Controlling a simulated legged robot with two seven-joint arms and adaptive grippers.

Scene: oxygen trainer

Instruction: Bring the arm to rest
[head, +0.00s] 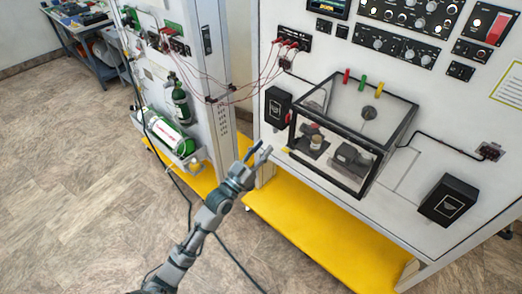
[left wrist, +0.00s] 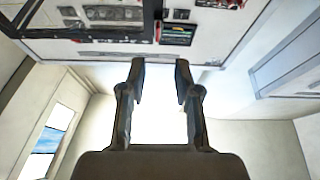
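My left arm comes in from the lower part of the head view and reaches up toward the gap between the two trainer panels. My left gripper (head: 259,152) is in front of the lower left of the right-hand panel (head: 405,172), beside the clear box. Its two fingers are apart with nothing between them. In the left wrist view the fingers of the gripper (left wrist: 160,72) are also spread, with the panel and a bright wall beyond. My right gripper is not in view.
A clear box (head: 389,108) with a black frame juts from the right panel above a yellow base (head: 320,240). Red cables (head: 250,88) span the panels. A dark cable lies on the floor.

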